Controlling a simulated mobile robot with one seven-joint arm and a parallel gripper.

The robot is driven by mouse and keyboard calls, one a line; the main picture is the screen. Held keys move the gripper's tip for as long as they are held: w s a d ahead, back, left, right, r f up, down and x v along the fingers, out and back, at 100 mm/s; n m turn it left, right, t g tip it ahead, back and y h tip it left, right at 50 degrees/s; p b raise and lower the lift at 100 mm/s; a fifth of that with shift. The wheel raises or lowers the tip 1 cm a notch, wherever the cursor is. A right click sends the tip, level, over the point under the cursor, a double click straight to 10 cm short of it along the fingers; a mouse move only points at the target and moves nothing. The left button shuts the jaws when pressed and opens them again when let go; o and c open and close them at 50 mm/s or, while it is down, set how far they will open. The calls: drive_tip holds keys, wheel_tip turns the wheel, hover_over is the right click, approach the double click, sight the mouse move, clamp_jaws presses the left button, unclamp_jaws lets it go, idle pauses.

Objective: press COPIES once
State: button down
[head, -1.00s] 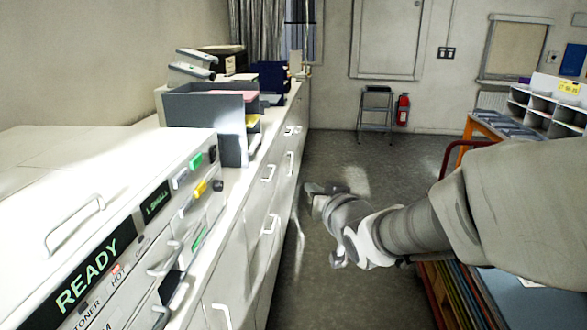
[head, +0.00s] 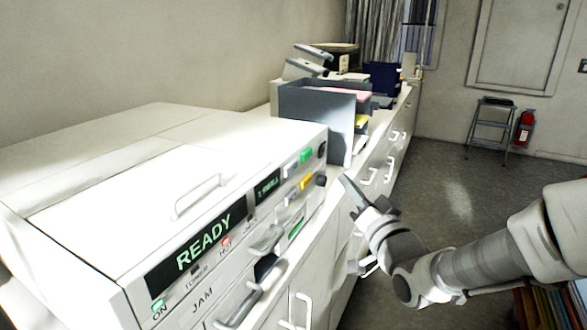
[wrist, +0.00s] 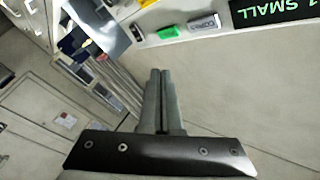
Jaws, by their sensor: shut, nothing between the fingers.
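The white copier (head: 150,190) stands at the left, with a lit READY display (head: 205,240) and a smaller display (head: 267,186) reading "1 SMALL". That small display also shows in the wrist view (wrist: 272,13). Beside it are a grey button (head: 290,169), a green button (head: 306,156) and a yellow button (head: 306,182). In the wrist view the grey button (wrist: 204,24) and green button (wrist: 169,31) sit beyond the fingertips. I cannot read which button is COPIES. My gripper (head: 345,180) is shut and empty, just right of the panel, apart from the buttons.
A grey paper tray (head: 315,110) stands behind the copier on the counter. White cabinets with handles (head: 368,177) run along below. A step stool (head: 488,130) and fire extinguisher (head: 524,128) stand by the far wall. The floor (head: 455,200) between is clear.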

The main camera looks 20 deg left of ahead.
sight(296, 165)
drive_tip(key=a+b, duration=0.2)
drive_tip(key=a, duration=0.6)
drive_tip(key=shift+w+a+b, duration=0.3)
drive_tip(key=shift+w+a, duration=0.05)
idle(1.8)
drive_tip(key=shift+a+b, duration=0.4)
drive_tip(key=shift+a+b, duration=0.4)
drive_tip(key=shift+a, duration=0.05)
idle(0.5)
drive_tip(key=shift+d, duration=0.85)
drive_tip(key=shift+d, duration=0.1)
